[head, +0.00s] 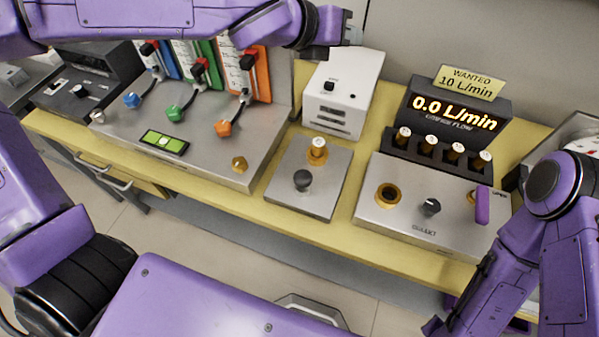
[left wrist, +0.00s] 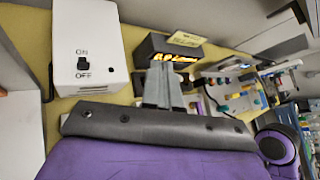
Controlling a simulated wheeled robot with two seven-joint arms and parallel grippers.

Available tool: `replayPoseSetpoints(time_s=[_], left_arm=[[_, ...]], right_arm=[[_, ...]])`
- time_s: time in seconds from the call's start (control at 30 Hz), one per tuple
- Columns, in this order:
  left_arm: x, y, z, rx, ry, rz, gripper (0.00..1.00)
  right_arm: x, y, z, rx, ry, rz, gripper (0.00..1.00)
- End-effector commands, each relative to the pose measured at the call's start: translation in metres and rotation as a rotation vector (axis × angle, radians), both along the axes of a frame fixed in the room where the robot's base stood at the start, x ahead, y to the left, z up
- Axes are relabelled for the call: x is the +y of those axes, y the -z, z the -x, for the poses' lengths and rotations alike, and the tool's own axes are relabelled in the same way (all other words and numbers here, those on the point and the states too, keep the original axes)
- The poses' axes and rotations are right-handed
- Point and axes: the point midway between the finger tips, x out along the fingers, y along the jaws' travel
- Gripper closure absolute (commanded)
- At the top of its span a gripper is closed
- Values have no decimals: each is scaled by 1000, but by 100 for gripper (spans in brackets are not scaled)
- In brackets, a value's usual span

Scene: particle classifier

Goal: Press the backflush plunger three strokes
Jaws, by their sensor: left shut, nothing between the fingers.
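A black round-topped knob (head: 303,180), which looks like the plunger, stands upright on a metal plate (head: 285,202) in the middle of the bench. The knob cannot be made out in the left wrist view. My right arm is at the right; its fingertips are not visible.
A white box (head: 343,92) with an ON/OFF switch (left wrist: 84,64) stands behind the plate. To the right are a flow display (head: 450,112) reading 0.0 L/min, several capped vials and a panel (head: 375,220) with a purple lever (head: 482,206). A sloped panel with coloured knobs stands left.

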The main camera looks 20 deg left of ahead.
Motion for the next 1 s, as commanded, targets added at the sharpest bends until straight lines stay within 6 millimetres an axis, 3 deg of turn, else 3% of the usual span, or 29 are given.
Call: replayPoseSetpoints(time_s=[0.03, 0.13, 0.3, 0.4, 0.57, 0.87, 1.0], left_arm=[[18, 14, 2, 179, -158, 122, 100], [44, 41, 27, 579, -482, 332, 100], [56, 68, 98, 1149, -946, 470, 100], [59, 75, 130, 1344, -1151, 465, 100], [64, 77, 148, 1431, -1318, 466, 100], [64, 78, 147, 1428, -1321, 471, 100], [61, 89, 147, 1429, -1322, 468, 100]], right_arm=[[0, 6, 0, 0, 0, 0, 57], [0, 8, 0, 0, 0, 0, 57], [0, 7, 0, 0, 0, 0, 57], [0, 7, 0, 0, 0, 0, 57], [0, 7, 0, 0, 0, 0, 57], [0, 7, 0, 0, 0, 0, 57], [0, 5, 0, 0, 0, 0, 57]])
